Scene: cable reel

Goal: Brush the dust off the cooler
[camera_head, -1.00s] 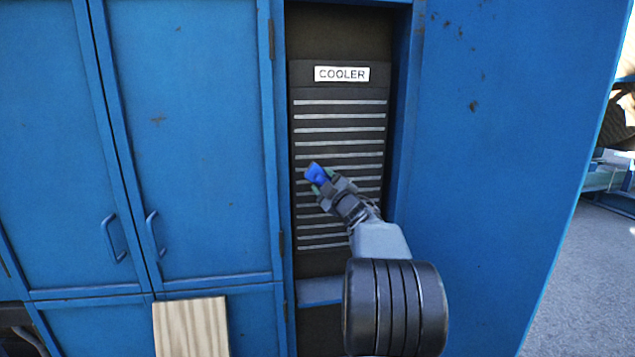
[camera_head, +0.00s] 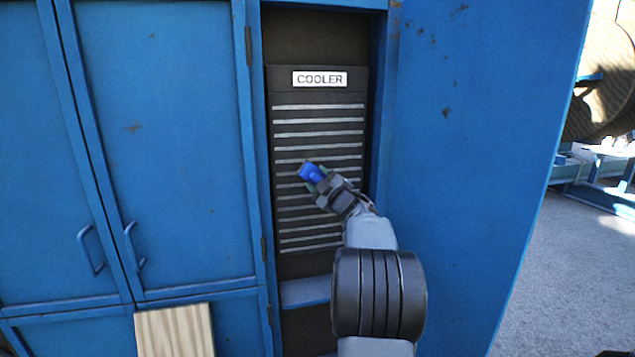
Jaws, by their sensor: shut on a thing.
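The cooler (camera_head: 289,101) is a dark upright panel with pale horizontal slats and a white label reading COOLER (camera_head: 320,79). It sits in a recess of the blue cabinet. My gripper (camera_head: 318,182) is in front of the middle of the slats, shut on a small blue object (camera_head: 310,172), of which only the blue part shows. I cannot tell whether it is a brush, as its bristles are not visible. I cannot tell whether it touches the slats. No separate dust is clear on the panel. My arm covers the lower right slats.
Blue cabinet doors (camera_head: 165,150) with handles stand at left, and a wide blue side panel (camera_head: 460,180) at right. A wooden board (camera_head: 175,331) stands at lower left. A large reel (camera_head: 603,75) is at far right beyond open grey floor.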

